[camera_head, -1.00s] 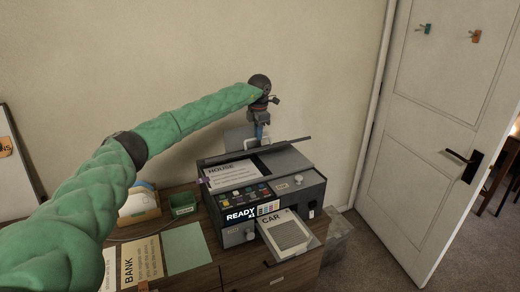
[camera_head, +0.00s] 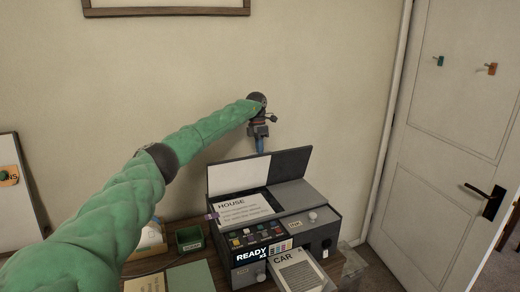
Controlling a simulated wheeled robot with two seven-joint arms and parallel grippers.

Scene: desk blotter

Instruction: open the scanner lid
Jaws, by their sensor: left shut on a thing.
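The scanner (camera_head: 318,217) is a dark grey box on the desk, with a "READY" display and a row of coloured buttons on its front. Its lid (camera_head: 239,177) stands raised along the back edge, its white and dark underside facing me. A sheet marked "HOUSE" (camera_head: 245,209) lies on the bed under it. My left gripper (camera_head: 260,145) is at the lid's top edge, pointing down, shut on a small blue part there; the fingertips are partly hidden behind the lid. My right gripper is not in view.
A tray with a "CAR" sheet (camera_head: 298,274) sticks out from the scanner's front. A green box (camera_head: 190,239) and a tan holder stand to its left. The wall is close behind; a door (camera_head: 440,150) is at the right.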

